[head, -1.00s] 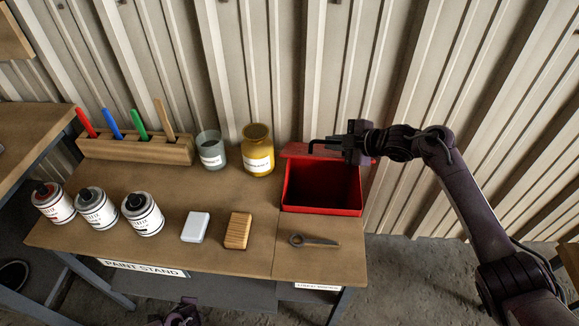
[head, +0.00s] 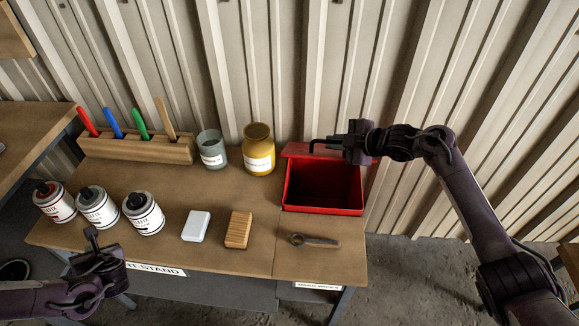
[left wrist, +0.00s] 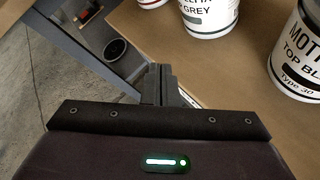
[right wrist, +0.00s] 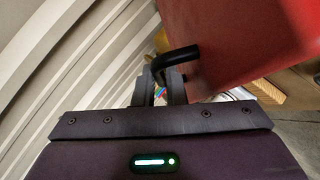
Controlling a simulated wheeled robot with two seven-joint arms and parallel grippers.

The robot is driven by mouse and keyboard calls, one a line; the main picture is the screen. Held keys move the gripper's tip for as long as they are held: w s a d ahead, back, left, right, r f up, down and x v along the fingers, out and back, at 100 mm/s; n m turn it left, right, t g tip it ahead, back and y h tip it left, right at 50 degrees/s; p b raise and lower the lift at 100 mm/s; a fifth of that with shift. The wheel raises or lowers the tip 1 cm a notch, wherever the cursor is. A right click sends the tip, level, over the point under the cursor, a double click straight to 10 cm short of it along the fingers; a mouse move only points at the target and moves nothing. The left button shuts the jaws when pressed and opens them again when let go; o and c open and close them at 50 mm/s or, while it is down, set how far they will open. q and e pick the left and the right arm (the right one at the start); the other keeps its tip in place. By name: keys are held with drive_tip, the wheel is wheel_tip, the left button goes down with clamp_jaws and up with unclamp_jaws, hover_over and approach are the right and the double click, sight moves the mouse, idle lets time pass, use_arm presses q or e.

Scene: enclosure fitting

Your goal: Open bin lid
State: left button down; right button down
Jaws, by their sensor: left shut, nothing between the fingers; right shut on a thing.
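The red bin (head: 322,208) stands at the right end of the bench. Its lid (head: 298,150) is swung up and back, and the dark inside shows in the head view. My right gripper (head: 330,146) is shut on the black lid handle (head: 314,141) behind the bin. In the right wrist view the handle (right wrist: 176,57) runs between the fingers, against the red lid (right wrist: 240,40). My left gripper (head: 92,236) is shut and empty in front of the paint cans. In the left wrist view its fingers (left wrist: 159,80) are together near the bench edge.
Several paint cans (head: 97,210) stand at the left front of the bench. A white block (head: 196,226), a wooden block (head: 239,230) and a wrench-like tool (head: 314,241) lie to the right. A pen rack (head: 135,149), grey cup (head: 211,150) and yellow jar (head: 258,150) stand behind.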

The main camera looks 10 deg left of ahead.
use_arm(q)
drive_tip(key=w+d+r+m+t+h, duration=0.1)
drive_tip(key=w+d+r+t, duration=0.1)
drive_tip(key=w+d+r, duration=0.3)
drive_tip(key=w+d+r+t, duration=0.1)
drive_tip(key=w+r, duration=0.3)
drive_tip(key=r, duration=0.3)
drive_tip(key=w+d+f+m+t+h, duration=0.2)
drive_tip(key=d+h, duration=0.1)
drive_tip(key=d, duration=0.8)
drive_tip(key=w+d+f+m+t+h, duration=0.1)
drive_tip(key=w+d+f+m+h, duration=0.15)
drive_tip(key=d, duration=0.95)
drive_tip(key=s+d+r+m+t+h, duration=0.1)
drive_tip(key=d+r+h, duration=0.1)
drive_tip(key=d, duration=0.8)
drive_tip(key=d+r+t+h, duration=0.1)
drive_tip(key=d+r+h, duration=0.1)
drive_tip(key=d, duration=0.8)
drive_tip(key=w, duration=1.1)
drive_tip(key=shift+w+a, duration=0.15)
